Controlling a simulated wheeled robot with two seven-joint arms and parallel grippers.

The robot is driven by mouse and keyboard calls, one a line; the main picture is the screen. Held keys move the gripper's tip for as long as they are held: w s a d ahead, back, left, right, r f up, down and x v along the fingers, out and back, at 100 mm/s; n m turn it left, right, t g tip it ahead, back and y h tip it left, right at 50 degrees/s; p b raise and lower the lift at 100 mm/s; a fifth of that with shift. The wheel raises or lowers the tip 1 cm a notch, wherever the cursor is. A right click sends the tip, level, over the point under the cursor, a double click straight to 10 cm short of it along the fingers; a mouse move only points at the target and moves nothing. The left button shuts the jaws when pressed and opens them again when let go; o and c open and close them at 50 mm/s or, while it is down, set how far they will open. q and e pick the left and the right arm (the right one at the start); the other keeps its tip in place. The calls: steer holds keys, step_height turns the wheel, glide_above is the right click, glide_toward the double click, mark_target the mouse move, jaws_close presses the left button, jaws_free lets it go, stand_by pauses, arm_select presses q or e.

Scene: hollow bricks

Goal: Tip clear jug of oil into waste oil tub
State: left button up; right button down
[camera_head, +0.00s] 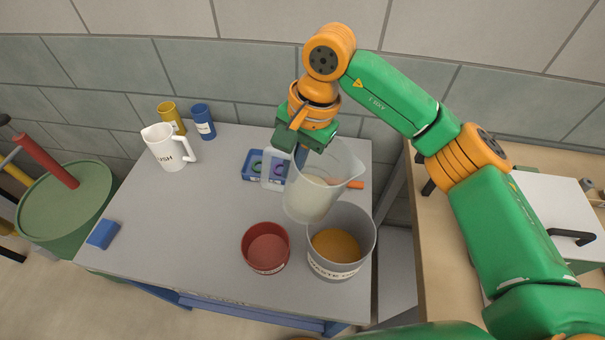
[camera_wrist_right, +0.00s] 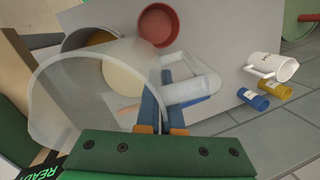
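The clear jug (camera_head: 330,165) holds a pale liquid and is held up over the table, its spout to the right. It looks slightly tilted. My right gripper (camera_head: 300,153) is at its handle side; in the right wrist view its blue fingers (camera_wrist_right: 163,112) close on the jug (camera_wrist_right: 60,85) by the handle (camera_wrist_right: 190,90). The exact contact is partly hidden. The grey waste oil tub (camera_head: 345,268), labelled and holding amber liquid, stands at the table's front right. The jug overlaps its back-left rim in the head view. My left gripper is not in view.
A red bowl (camera_head: 265,248) stands left of the tub. A blue tray (camera_head: 253,165) and an orange-handled tool lie behind the jug. A white jug (camera_head: 165,148), yellow cup (camera_head: 171,116) and blue cup (camera_head: 203,121) stand back left; a blue block (camera_head: 103,234) lies front left.

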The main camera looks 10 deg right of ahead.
steer(key=shift+d+f+y+b, duration=0.1)
steer(key=shift+f+y+b, duration=0.2)
steer(key=shift+f+b, duration=0.15)
steer(key=shift+d+r+t, duration=0.2)
steer(key=shift+r+t, duration=0.1)
steer(key=shift+r, duration=0.05)
steer(key=shift+d+r, duration=0.1)
steer(key=shift+d, duration=0.05)
steer(key=shift+a, duration=0.25)
steer(key=shift+a+y+b, duration=0.15)
steer(key=shift+y+b, duration=0.25)
steer(key=shift+b, duration=0.15)
steer(key=shift+r, duration=0.2)
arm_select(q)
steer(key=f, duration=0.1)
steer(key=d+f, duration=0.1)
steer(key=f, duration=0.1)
